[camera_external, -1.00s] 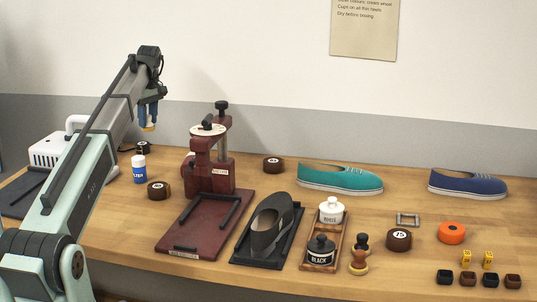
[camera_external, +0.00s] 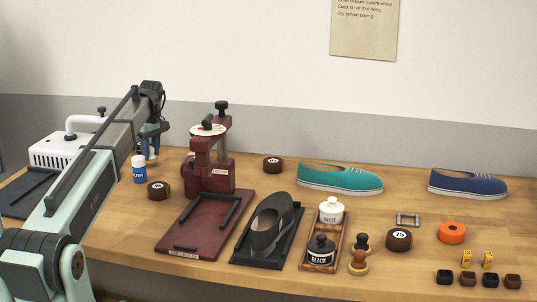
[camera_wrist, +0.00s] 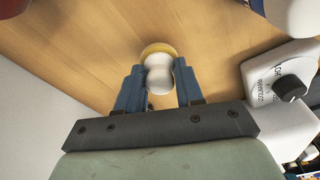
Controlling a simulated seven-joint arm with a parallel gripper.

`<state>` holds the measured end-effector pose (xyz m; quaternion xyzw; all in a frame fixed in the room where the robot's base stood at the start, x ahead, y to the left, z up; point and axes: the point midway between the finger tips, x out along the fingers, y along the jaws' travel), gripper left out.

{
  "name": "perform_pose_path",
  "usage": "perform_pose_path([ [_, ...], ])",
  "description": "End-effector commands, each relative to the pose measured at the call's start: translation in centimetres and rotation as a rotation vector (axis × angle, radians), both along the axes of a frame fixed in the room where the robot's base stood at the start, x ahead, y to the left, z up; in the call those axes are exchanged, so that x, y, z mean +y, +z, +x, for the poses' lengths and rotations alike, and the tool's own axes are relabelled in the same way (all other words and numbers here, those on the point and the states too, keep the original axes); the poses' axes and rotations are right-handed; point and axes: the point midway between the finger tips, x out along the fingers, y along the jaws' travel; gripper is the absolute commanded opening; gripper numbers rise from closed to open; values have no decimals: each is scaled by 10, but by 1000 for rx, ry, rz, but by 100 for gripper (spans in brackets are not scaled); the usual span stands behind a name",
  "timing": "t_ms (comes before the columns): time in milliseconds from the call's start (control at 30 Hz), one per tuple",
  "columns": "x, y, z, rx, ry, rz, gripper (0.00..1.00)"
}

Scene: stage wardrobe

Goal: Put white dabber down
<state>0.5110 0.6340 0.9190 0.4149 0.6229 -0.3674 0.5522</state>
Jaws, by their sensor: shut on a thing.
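The white dabber (camera_wrist: 158,75) shows in the wrist view, with a rounded white handle and a yellowish pad at its far end. My gripper (camera_wrist: 158,84) is shut on its handle between two blue fingers. Bare wood shows around the pad; I cannot tell whether the pad touches the bench. In the external view my gripper (camera_external: 149,148) is low over the back left of the bench, behind the blue-and-white bottle (camera_external: 139,169). The dabber is mostly hidden there.
A white machine with a black knob (camera_wrist: 291,88) stands close on the right in the wrist view. A dark round tin (camera_external: 158,191) and a dark red press (camera_external: 209,170) stand nearby.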

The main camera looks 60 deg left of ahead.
Motion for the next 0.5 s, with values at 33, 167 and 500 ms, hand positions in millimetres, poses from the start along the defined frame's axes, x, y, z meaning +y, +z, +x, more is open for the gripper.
perform_pose_path([
  [33, 0, -7, 0, 1, 0, -1, 8],
  [167, 0, -12, 0, 0, 0, 0, 8],
  [500, 0, -14, 0, 0, 0, 0, 37],
])
